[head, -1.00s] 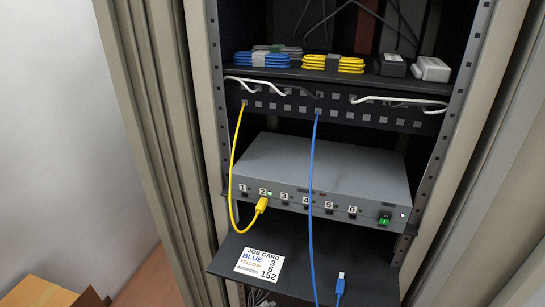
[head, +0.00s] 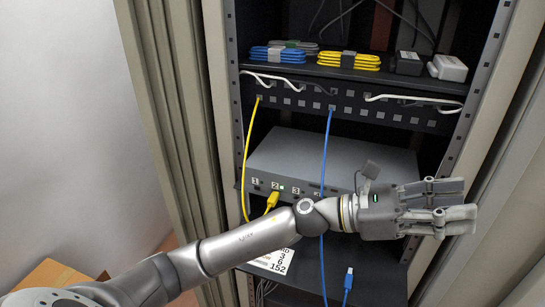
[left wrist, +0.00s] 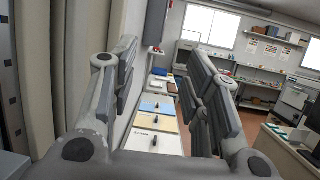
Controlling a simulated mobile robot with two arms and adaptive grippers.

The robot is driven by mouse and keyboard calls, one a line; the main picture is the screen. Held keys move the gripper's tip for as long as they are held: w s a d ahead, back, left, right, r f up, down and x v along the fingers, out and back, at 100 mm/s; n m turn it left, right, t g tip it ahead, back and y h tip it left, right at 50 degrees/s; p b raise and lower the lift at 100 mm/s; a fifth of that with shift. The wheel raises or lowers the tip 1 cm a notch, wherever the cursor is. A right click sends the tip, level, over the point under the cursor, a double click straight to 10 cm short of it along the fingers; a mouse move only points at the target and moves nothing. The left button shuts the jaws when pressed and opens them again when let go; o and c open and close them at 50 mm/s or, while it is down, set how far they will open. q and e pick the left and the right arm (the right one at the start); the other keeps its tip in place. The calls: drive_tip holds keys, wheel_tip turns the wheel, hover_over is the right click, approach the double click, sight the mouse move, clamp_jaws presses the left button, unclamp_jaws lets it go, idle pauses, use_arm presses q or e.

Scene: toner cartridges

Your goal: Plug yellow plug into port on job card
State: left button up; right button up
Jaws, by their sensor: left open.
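The yellow plug (head: 271,201) sits in port 2 on the front of the grey switch box (head: 330,156), on a yellow cable (head: 247,150) from the patch panel. The job card (head: 272,263) lies on the lower shelf, partly behind my left arm; in the earlier view it reads blue 3, yellow 6. My left gripper (head: 458,204) is open and empty, pointing right in front of the box's right end. It hides the higher-numbered ports. In the left wrist view its spread fingers (left wrist: 166,62) face the room. My right gripper is not in view.
A blue cable hangs down in front of the box, with a blue plug (head: 348,281) upright at the lower shelf (head: 378,278). The patch panel (head: 350,101) is above. The rack's right post (head: 468,125) stands near my left gripper.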

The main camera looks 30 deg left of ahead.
use_arm(q)
wheel_tip(320, 180, down, 3)
drive_tip(key=s+m+g+y, duration=0.1)
drive_tip(key=m+g+y, duration=0.2)
drive_tip(key=m+g, duration=0.35)
drive_tip(key=m+y, duration=1.2)
drive_tip(key=y, duration=0.6)
hover_over(272, 199)
wheel_tip(272, 199, down, 3)
wheel_tip(272, 199, down, 10)
drive_tip(key=shift+w+p, duration=0.1)
drive_tip(key=shift+p, duration=0.8)
clamp_jaws()
